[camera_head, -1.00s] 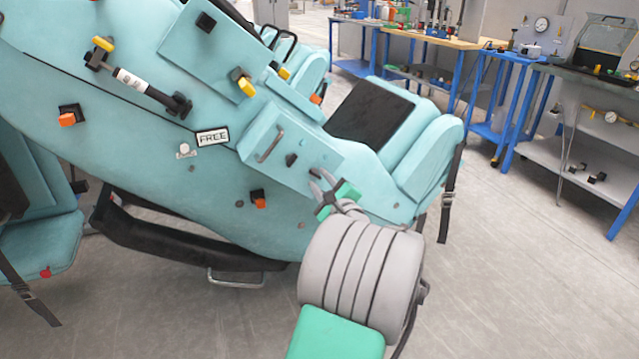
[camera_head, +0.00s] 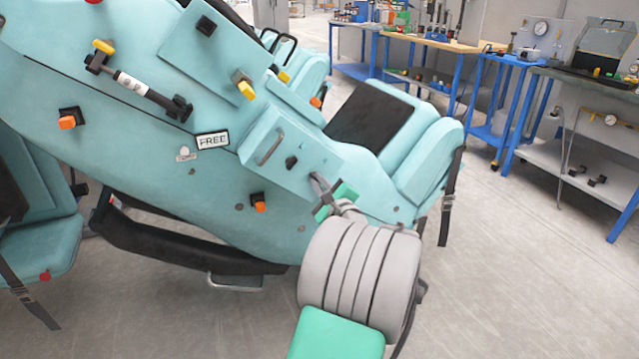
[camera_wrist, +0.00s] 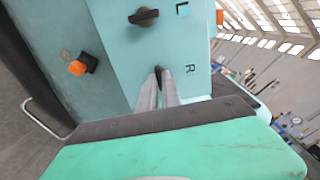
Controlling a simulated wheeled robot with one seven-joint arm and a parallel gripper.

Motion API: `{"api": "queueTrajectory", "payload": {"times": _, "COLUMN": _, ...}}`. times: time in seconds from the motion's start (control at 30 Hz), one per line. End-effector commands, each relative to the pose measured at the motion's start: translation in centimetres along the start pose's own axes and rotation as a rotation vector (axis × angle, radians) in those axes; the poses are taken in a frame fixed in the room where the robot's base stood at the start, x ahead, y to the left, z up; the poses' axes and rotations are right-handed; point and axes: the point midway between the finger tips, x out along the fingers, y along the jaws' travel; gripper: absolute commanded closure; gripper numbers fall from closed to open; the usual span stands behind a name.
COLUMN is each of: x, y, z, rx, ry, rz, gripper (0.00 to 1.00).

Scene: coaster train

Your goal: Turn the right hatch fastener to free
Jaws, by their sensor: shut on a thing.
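The right hatch fastener (camera_wrist: 158,72) is a small dark knob beside the letter R on a pale teal hatch box (camera_wrist: 118,50). My gripper (camera_wrist: 160,82) is shut on it, and the fingers cover most of it, so its exact angle is hard to tell. The left fastener (camera_wrist: 143,16), a black knob beside the letter L, is untouched. In the head view the hatch box (camera_head: 262,135) sits on the side of the teal train car. My gripper (camera_head: 317,180) is at its lower right corner, and the left fastener (camera_head: 291,162) shows clear of it.
A grey handle (camera_head: 269,149) is on the hatch box. A FREE label (camera_head: 212,140) is on the car body to the left. Orange knobs (camera_head: 259,205) and (camera_wrist: 77,68) stick out nearby. Blue workbenches stand at the back right, with open floor before them.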

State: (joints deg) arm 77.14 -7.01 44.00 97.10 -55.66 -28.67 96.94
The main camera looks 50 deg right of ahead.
Motion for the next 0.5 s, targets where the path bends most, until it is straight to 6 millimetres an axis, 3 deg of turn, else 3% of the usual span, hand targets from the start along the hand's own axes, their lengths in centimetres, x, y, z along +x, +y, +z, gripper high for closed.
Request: {"api": "queueTrajectory", "payload": {"times": 0.5, "x": 0.0, "y": 0.08, "z": -0.07, "rx": -0.066, "ry": 0.0, "rz": 0.0, "gripper": 1.0}}
